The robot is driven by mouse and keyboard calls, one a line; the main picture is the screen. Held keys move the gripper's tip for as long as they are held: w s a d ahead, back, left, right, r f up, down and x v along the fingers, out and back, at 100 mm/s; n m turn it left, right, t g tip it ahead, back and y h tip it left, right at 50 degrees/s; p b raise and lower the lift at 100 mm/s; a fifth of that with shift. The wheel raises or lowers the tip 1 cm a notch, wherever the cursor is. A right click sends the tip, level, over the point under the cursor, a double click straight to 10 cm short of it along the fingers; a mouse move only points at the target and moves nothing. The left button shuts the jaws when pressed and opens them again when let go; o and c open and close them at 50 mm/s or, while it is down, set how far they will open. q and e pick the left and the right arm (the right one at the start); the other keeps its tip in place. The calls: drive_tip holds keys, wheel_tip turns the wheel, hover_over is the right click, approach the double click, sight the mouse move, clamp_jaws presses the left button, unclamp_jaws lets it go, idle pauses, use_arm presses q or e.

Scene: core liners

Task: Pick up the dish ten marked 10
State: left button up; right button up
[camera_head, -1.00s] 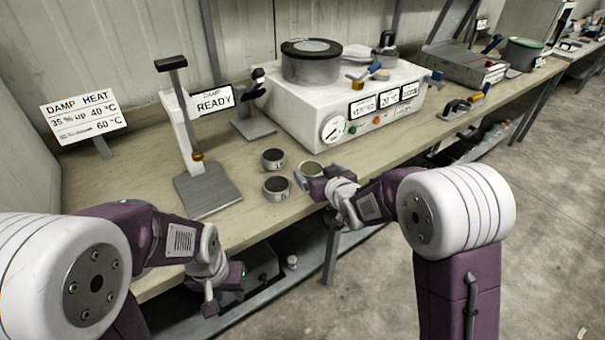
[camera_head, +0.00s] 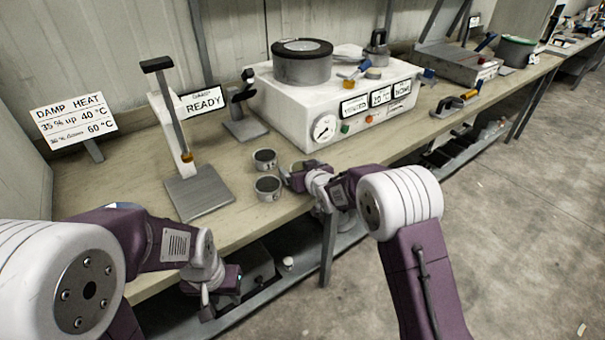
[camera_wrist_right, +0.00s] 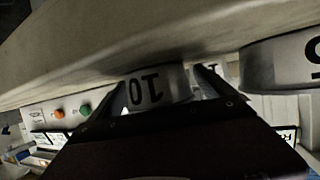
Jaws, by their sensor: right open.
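The dish ten (camera_wrist_right: 155,88) shows its black "10" upside down in the right wrist view. It is a pale, low round dish on the bench. My right gripper (camera_head: 292,178) is open, with a finger on either side of the dish; whether they touch it I cannot tell.
Two dark-filled dishes, one behind (camera_head: 265,160) and one in front (camera_head: 268,188), stand just left of my right gripper. A metal stand (camera_head: 200,194) is further left. A white instrument box (camera_head: 345,105) stands behind. Bare bench lies near the left back.

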sight(301, 164)
drive_tip(key=c, duration=1.6)
wheel_tip(301, 164, up, 5)
drive_tip(key=shift+d+p, duration=0.1)
drive_tip(key=shift+p, duration=0.5)
drive_tip(key=w+d+r+p, duration=0.3)
drive_tip(key=d+r+p, duration=0.2)
drive_tip(key=d, duration=0.6)
drive_tip(key=shift+r+p, duration=0.35)
drive_tip(key=shift+r, duration=0.2)
